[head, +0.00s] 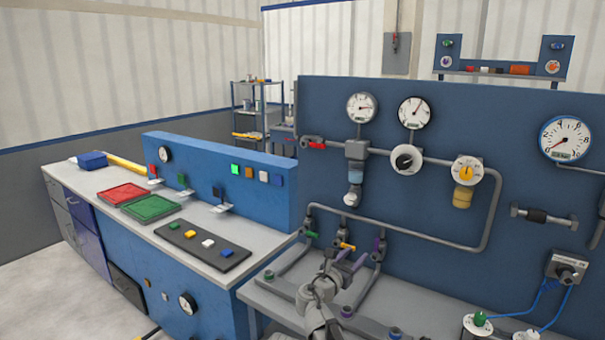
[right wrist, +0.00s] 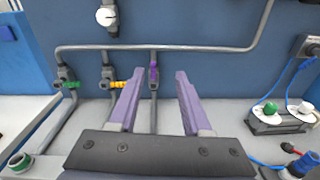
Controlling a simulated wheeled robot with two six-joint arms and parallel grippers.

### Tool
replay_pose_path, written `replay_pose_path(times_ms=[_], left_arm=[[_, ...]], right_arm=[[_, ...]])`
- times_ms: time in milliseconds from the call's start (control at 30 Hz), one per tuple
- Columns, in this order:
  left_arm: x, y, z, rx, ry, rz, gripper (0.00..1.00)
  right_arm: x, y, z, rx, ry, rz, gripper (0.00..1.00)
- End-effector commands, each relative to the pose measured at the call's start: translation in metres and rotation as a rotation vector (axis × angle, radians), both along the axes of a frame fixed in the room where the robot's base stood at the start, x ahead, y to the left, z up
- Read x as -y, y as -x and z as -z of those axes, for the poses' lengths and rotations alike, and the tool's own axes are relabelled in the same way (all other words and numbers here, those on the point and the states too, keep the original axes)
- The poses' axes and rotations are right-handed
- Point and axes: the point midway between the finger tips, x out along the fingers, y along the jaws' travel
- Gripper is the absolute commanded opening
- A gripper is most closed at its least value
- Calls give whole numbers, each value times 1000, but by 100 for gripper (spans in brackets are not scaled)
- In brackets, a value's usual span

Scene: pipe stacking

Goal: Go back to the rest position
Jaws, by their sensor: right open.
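My right gripper (head: 351,260) is open over the grey bench at the foot of the blue panel. In the right wrist view its two purple-grey fingers (right wrist: 157,80) stand apart with nothing held between them. The purple-handled valve (right wrist: 154,73) shows between the fingers, beyond them against the panel; I cannot tell the exact gap. The yellow-handled valve (head: 346,246) and the green-handled valve (head: 310,234) are to its left on the same pipe. My left gripper is not in view.
The tall blue panel (head: 530,200) carries gauges and pipes behind the gripper. A grey box with green and white knobs (right wrist: 280,119) and blue cables stands at right. The left counter holds a red tray (head: 122,194), a green tray (head: 151,208) and a dark mat (head: 190,240).

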Motion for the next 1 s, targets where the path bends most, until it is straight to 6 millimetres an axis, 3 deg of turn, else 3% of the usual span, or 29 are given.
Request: replay_pose_path(times_ms=[267, 467, 567, 733, 833, 1000], left_arm=[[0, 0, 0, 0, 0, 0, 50], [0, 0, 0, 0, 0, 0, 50], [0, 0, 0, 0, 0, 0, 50], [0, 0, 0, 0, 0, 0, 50], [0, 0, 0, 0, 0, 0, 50], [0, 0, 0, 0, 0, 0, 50]], right_arm=[[30, 21, 26, 44, -252, 98, 49], [59, 49, 61, 105, -555, 244, 49], [73, 70, 84, 150, -747, 355, 49], [90, 126, 138, 266, -1174, 670, 49], [86, 161, 167, 343, -1416, 907, 49], [69, 203, 194, 434, -1661, 1232, 49]])
